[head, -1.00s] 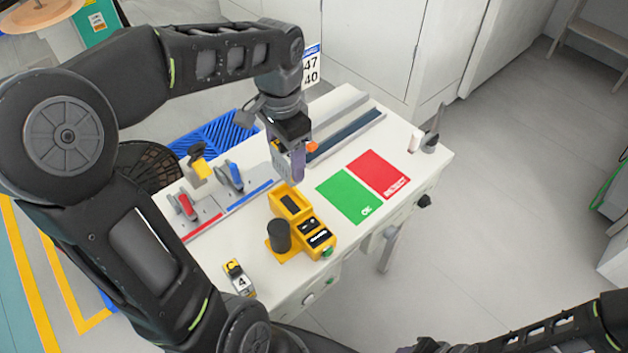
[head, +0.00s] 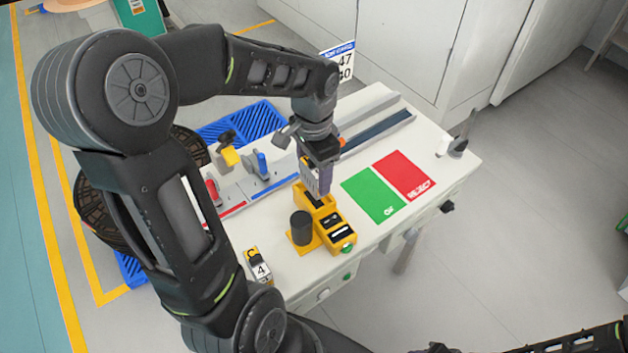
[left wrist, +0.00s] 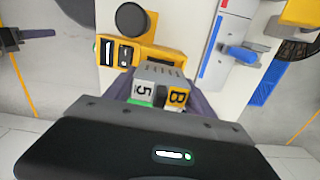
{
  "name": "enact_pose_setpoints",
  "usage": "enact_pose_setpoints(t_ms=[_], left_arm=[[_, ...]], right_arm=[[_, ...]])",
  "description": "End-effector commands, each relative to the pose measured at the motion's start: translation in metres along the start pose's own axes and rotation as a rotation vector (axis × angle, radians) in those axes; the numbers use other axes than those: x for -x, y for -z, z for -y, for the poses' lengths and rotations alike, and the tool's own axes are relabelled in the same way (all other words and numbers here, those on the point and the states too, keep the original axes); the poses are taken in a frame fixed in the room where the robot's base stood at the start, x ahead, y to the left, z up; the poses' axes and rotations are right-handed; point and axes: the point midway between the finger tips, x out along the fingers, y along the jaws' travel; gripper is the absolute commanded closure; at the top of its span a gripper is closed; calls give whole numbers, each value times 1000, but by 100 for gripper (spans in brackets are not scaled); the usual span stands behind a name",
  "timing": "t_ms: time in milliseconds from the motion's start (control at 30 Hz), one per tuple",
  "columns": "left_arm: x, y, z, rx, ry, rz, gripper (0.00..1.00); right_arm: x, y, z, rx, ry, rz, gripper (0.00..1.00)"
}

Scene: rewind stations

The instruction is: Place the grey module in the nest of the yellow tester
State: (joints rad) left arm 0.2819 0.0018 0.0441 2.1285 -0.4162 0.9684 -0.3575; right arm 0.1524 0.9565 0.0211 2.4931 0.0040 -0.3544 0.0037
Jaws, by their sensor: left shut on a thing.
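The yellow tester (head: 338,236) stands on the white bench with a black cylinder (head: 301,227) on its left side. It also shows in the left wrist view (left wrist: 167,53). My left gripper (head: 317,186) is over the tester's far end, where the nest is, and points down. It is shut on the grey module (left wrist: 160,72), which shows "5" and "B" labels in the left wrist view. The gripper and module hide much of the nest, and I cannot tell whether the module touches it. Only a dark part of my right arm shows at the bottom right; its jaws are not clear.
A green OK mat (head: 372,197) and a red REJECT mat (head: 404,175) lie right of the tester. A module marked 4 (head: 259,267) sits near the front left edge. Fixtures with red (head: 212,192) and blue (head: 262,164) levers stand at left. A long rail (head: 378,131) lies behind.

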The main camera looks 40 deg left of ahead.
Motion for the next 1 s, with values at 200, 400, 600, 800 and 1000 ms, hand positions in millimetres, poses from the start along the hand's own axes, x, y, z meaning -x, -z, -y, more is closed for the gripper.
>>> enact_pose_setpoints(t_ms=[200,400,600,800,1000], left_arm=[[-3,0,0,0,-1,1,84],[-29,0,0,0,-2,3,84],[-37,0,0,0,1,-2,84],[-38,0,0,0,1,-1,84],[-40,0,0,-1,0,-1,27]], right_arm=[[0,0,0,0,0,0,64],[3,0,1,0,-1,1,64],[3,0,1,-1,-1,1,64],[1,0,0,-1,-1,1,64],[0,0,0,0,0,0,64]])
